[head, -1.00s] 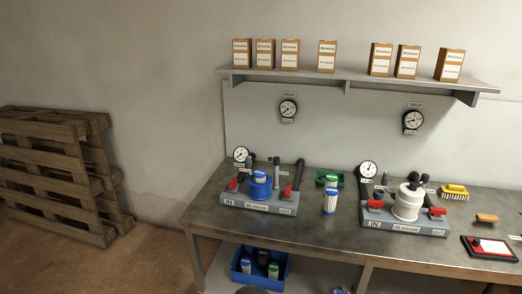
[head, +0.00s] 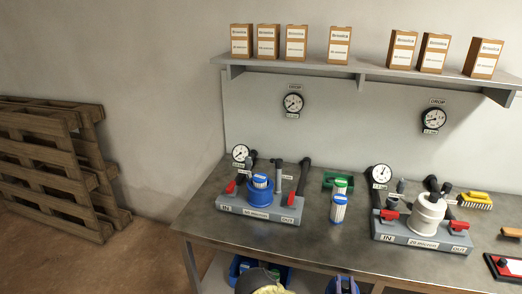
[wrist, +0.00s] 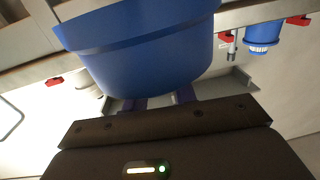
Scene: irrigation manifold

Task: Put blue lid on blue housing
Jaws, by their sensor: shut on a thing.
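The blue housing (head: 260,196) stands upright on the left grey manifold, its top open. A white cartridge with a blue end (head: 260,181) sticks up out of it. In the wrist view the housing (wrist: 265,30) appears upside down at the upper right, apart from my gripper. My gripper (wrist: 158,101) is shut on the blue lid (wrist: 145,50), which fills the upper middle of the wrist view and hides most of the fingers. A blue piece at the bottom edge of the head view (head: 342,286) looks like the lid, partly cut off.
Red-handled valves and black pipes flank the housing. The right manifold (head: 420,240) carries a white housing (head: 427,214). Bare bench (head: 215,250) lies in front of the left manifold.

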